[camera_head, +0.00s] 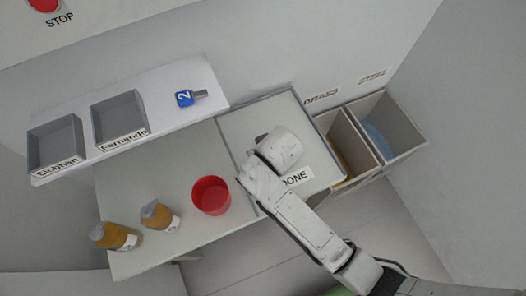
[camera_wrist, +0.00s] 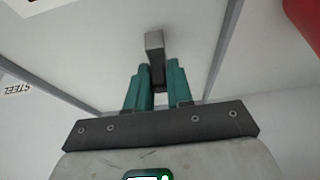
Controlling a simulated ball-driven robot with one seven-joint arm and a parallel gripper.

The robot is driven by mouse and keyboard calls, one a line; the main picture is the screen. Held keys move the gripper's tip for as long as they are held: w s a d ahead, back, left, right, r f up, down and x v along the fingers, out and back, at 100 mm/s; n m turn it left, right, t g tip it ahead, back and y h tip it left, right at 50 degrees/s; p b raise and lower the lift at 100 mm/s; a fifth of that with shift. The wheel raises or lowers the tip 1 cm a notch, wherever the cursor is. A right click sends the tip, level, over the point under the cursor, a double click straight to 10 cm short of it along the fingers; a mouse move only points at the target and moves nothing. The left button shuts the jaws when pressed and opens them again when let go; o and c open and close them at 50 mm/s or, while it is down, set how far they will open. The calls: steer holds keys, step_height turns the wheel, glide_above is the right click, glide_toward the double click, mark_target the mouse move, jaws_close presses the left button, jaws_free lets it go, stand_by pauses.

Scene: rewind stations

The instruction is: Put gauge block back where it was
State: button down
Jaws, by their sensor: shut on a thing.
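The gauge block (camera_wrist: 155,52) is a small grey block between the tips of my gripper (camera_wrist: 156,80) in the wrist view. The teal fingers are shut on it, and its upper end sticks out beyond them. The block cannot be seen in the head view. I cannot tell whether the block touches the surface below it.
A red cup (camera_head: 211,196) and two orange-brown bottles (camera_head: 117,236) stand on the table left of my arm. Brass and steel bins (camera_head: 407,142) stand at right.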

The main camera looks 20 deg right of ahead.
steer(key=shift+f, duration=0.15)
steer(key=c, duration=1)
jaws_free()
steer(key=v, duration=1.2)
steer(key=s+d+f+g, duration=0.1)
steer(key=s+d+f, duration=0.3)
steer(key=s+d, duration=0.2)
steer(key=shift+d+f+g+h, duration=0.15)
steer(key=shift+d+g+h, duration=0.2)
steer(key=shift+d, duration=0.9)
steer(key=shift+o, duration=0.4)
steer(key=s+d+f+g, duration=0.1)
steer(key=s+d+f, duration=0.1)
steer(key=s, duration=0.3)
steer(key=s+d+f+g, duration=0.1)
steer(key=s+d, duration=0.2)
steer(key=s, duration=0.2)
steer(key=shift+d+f+m, duration=0.25)
steer(key=shift+f+m, duration=0.05)
steer(key=shift+f, duration=0.1)
steer(key=shift+w, duration=0.1)
